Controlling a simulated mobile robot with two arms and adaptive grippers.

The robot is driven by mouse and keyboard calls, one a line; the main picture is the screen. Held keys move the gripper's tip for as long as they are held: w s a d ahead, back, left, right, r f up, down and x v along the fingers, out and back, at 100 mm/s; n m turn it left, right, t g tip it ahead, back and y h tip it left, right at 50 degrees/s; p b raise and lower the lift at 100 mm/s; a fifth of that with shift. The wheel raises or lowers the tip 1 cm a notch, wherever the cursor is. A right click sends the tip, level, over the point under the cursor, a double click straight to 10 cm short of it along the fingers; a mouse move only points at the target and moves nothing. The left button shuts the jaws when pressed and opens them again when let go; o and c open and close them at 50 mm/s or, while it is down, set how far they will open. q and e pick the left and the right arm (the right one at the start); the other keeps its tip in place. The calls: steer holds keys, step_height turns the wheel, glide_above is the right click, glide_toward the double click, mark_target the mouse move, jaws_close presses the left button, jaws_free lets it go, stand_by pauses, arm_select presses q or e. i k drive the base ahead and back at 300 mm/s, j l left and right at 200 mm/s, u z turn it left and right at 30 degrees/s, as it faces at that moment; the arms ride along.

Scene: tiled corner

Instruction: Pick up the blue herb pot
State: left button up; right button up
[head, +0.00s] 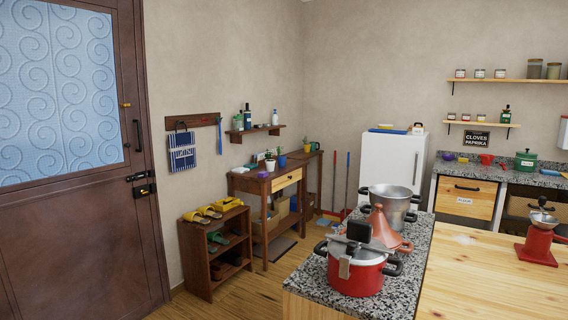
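A small blue pot (281,161) with a green plant stands on the wooden side table (284,179) against the back-left wall, far from me. It looks upright. A pale pot (270,165) with a plant stands just to its left, and an orange-brown pot (314,147) is to its right. Details of the pots are too small to tell. Neither of my grippers is in view.
A granite and wood counter (470,290) fills the near right, with a red pressure cooker (354,278), a terracotta tagine (380,228) and a metal pot (391,206). A shoe rack (197,263) stands before the side table. Wooden floor (245,295) shows between rack and counter.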

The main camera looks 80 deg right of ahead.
mark_target(282, 159)
steer(key=z, duration=2.8)
steer(key=i+j+u, duration=0.35)
steer(key=i+u, duration=0.65)
steer(key=i+j, duration=0.15)
steer(key=i, duration=0.45)
steer(key=i+j, duration=0.1)
steer(key=i, duration=0.5)
steer(key=i+l+z, duration=0.3)
steer(key=i+z, duration=1.1)
steer(key=i, duration=0.15)
steer(key=i+j+z, duration=0.45)
steer(key=i+l+u, duration=0.1)
steer(key=i, duration=0.35)
steer(key=i+l+u, duration=0.1)
steer(key=i, duration=0.35)
steer(key=i+l+u, duration=0.1)
steer(key=i+l, duration=0.2)
steer(key=i, duration=0.15)
steer(key=i+l+u, duration=0.1)
steer(key=i+l, duration=0.15)
steer(key=i, duration=0.2)
